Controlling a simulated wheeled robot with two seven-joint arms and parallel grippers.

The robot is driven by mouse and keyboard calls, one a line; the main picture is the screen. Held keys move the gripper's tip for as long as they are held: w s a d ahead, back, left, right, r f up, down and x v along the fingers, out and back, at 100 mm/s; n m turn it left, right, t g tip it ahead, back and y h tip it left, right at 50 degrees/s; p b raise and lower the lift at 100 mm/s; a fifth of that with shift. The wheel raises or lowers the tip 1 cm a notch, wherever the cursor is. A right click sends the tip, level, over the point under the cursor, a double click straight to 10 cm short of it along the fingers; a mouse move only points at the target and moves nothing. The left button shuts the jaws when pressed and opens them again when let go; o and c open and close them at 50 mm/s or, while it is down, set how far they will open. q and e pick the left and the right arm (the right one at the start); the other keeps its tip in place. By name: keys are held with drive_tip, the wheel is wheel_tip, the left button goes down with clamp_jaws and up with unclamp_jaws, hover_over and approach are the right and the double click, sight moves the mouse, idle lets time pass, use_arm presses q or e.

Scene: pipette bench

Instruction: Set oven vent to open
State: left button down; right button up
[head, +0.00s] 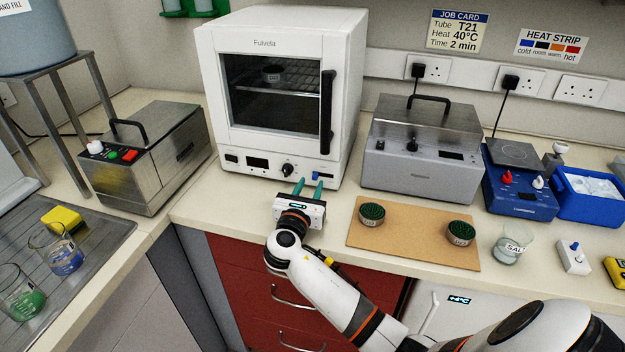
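The white oven (212,90) marked Fulvela stands on the bench at the centre back. Its glass door (270,105) is shut, with a black handle (327,112) on the right. Its lower front panel has a black switch, a dark display (257,162) and a dark round knob (288,170). My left gripper is out of view.
A steel bath (150,165) stands left of the oven and a grey lidded unit (423,150) right of it. A cork mat (410,247) with two green-topped pots lies right of my gripper. The bench's front edge runs below.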

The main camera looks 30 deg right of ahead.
sight(315, 176)
drive_tip(key=shift+x, duration=1.4)
drive_tip(key=shift+c, duration=0.4)
clamp_jaws()
